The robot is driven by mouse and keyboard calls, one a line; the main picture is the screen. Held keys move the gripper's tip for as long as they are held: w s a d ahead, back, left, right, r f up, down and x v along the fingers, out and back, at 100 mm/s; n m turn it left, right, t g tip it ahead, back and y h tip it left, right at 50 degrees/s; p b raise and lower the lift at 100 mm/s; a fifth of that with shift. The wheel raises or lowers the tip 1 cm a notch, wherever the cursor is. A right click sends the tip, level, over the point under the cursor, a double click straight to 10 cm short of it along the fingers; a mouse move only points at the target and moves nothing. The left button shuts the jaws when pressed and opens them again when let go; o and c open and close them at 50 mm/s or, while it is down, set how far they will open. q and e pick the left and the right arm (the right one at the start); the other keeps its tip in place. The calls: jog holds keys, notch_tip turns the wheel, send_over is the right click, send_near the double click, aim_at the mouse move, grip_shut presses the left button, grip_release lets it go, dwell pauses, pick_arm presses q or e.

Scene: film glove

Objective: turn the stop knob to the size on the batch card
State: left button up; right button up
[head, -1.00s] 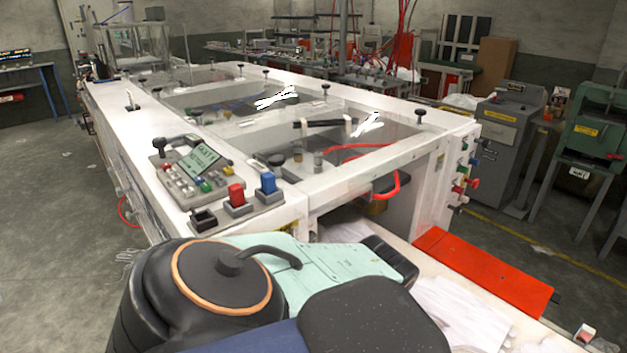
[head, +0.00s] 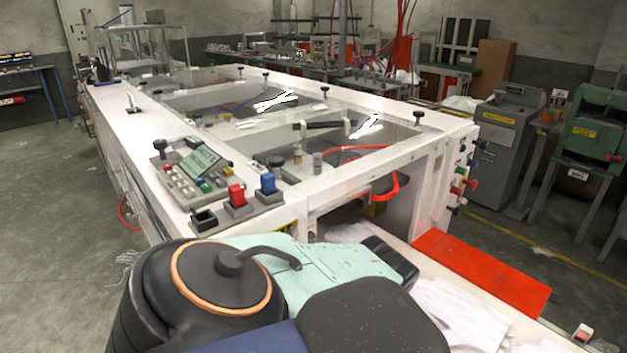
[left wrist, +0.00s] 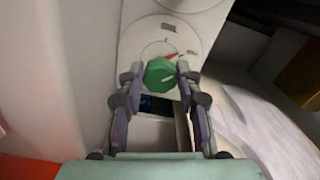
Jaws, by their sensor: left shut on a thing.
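In the left wrist view a green faceted knob (left wrist: 160,76) with a pale pointer line sits on a round white dial plate (left wrist: 143,45). A red mark lies on the plate just beyond the knob. The pointer line slants down to the right. My left gripper (left wrist: 157,80) is shut on the knob, one finger on each side. Below the knob, between the fingers, is a dark bluish window, too small to read. I cannot make out a batch card in either view. My right gripper is not in view.
In the head view a long white machine (head: 365,175) carries a control box with a screen (head: 200,160), unreadable here, and red (head: 236,194) and blue (head: 267,183) switches. A red plate (head: 480,268) juts out at the front right. Open floor lies left.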

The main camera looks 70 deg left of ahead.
pick_arm(q)
jog(key=shift+a+n, duration=0.1)
jog(key=shift+n, duration=4.6)
jog(key=shift+p, duration=0.3)
jog(key=o, duration=1.2)
jog(key=shift+f, duration=0.1)
jog(key=shift+c, duration=0.2)
